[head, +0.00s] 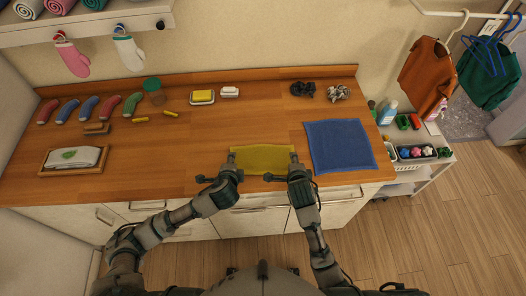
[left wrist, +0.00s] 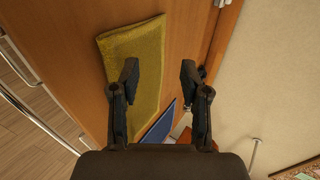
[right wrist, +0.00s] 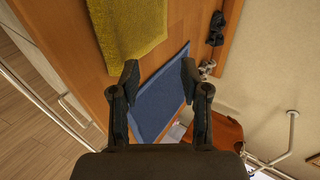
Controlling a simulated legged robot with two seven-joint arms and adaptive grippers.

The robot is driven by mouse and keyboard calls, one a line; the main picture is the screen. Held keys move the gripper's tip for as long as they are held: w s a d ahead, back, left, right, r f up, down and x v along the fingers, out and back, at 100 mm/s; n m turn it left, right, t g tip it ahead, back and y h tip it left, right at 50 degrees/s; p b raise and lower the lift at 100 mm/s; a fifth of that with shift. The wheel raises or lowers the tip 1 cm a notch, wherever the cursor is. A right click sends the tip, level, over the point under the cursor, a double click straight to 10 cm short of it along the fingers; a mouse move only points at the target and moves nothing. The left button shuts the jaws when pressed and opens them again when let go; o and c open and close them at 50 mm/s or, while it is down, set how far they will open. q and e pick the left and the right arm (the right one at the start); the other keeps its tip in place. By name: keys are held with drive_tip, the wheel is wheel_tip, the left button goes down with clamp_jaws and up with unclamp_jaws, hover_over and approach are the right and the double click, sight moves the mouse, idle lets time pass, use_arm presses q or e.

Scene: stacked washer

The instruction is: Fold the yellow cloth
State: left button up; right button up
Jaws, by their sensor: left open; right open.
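The yellow cloth (head: 262,160) lies flat on the wooden counter near its front edge, left of the blue cloth. Its front part reaches the counter edge between my two arms. In the left wrist view the yellow cloth (left wrist: 138,70) is a long strip with its far side beyond the fingers. My left gripper (head: 231,158) is open at the cloth's left end. My right gripper (head: 294,158) is open at its right end. In the right wrist view the yellow cloth (right wrist: 125,28) is at the top, past the open fingers. Neither gripper visibly holds cloth.
A blue cloth (head: 340,145) lies flat to the right. A tray with a white cloth (head: 72,158) is at the left. The middle counter is clear.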

use_arm(q)
drive_tip(key=s+r, duration=0.4)
drive_tip(key=r, duration=0.1)
drive_tip(key=shift+s+r, duration=0.4)
use_arm(e)
drive_tip(key=s+r, duration=0.4)
drive_tip(key=r, duration=0.1)
drive_tip(key=shift+s+r, duration=0.4)
